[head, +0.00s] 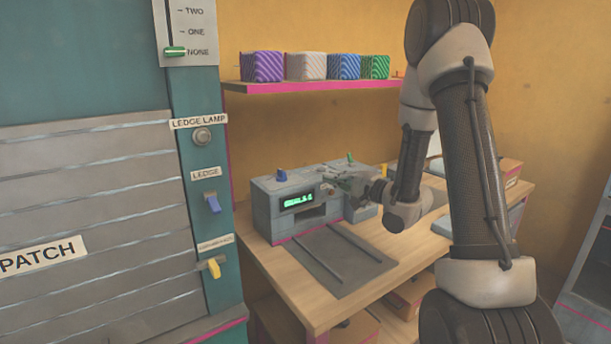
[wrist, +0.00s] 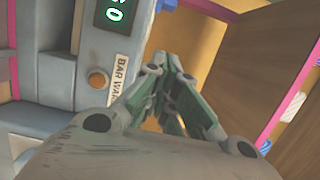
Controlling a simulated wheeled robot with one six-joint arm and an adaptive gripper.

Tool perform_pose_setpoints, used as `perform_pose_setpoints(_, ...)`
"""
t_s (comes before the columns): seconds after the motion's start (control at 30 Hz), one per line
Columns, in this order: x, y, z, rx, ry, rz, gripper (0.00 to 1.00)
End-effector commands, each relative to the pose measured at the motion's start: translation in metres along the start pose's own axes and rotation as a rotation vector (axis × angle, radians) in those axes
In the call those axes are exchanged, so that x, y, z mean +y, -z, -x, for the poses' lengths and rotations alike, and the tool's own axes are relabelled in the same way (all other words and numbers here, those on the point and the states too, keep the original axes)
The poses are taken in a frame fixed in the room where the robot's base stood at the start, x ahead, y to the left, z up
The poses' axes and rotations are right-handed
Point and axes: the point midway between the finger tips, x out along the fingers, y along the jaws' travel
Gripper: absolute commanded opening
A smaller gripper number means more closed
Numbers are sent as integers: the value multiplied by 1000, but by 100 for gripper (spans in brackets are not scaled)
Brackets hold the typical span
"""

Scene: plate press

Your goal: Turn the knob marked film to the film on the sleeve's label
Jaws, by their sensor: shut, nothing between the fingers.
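The grey press (head: 262,212) stands on the wooden table in the head view, with a lit green display (head: 298,201). A blue knob (head: 281,175) and a small green knob or lever (head: 350,157) stand on its top. I cannot read which knob is marked film. No sleeve label can be made out. My gripper (head: 330,178) is at the press front, right of the display. In the wrist view my gripper (wrist: 170,65) is shut and empty, right of an orange button (wrist: 97,78) and a partly hidden label starting "BAR WA" (wrist: 121,75). Touching cannot be told.
A dark plate (head: 340,262) with two rails lies before the press. Several striped boxes (head: 261,66) sit on a pink-edged shelf (head: 300,88) above. A teal cabinet (head: 205,150) with switches stands at left.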

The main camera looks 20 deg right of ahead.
Motion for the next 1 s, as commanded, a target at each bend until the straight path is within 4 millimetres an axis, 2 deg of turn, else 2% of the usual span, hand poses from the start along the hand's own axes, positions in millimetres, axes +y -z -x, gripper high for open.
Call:
perform_pose_setpoints(0.17, 0, 0, -18, 1, 3, -15, 0)
perform_pose_setpoints(0.57, 0, 0, -101, 0, 3, -13, 0)
perform_pose_setpoints(0.7, 0, -23, -105, -2, 2, -13, 0)
perform_pose_setpoints(0.8, -1, -32, -108, -1, 2, -12, 0)
perform_pose_setpoints(1.0, -1, -39, -109, 1, 2, -12, 0)
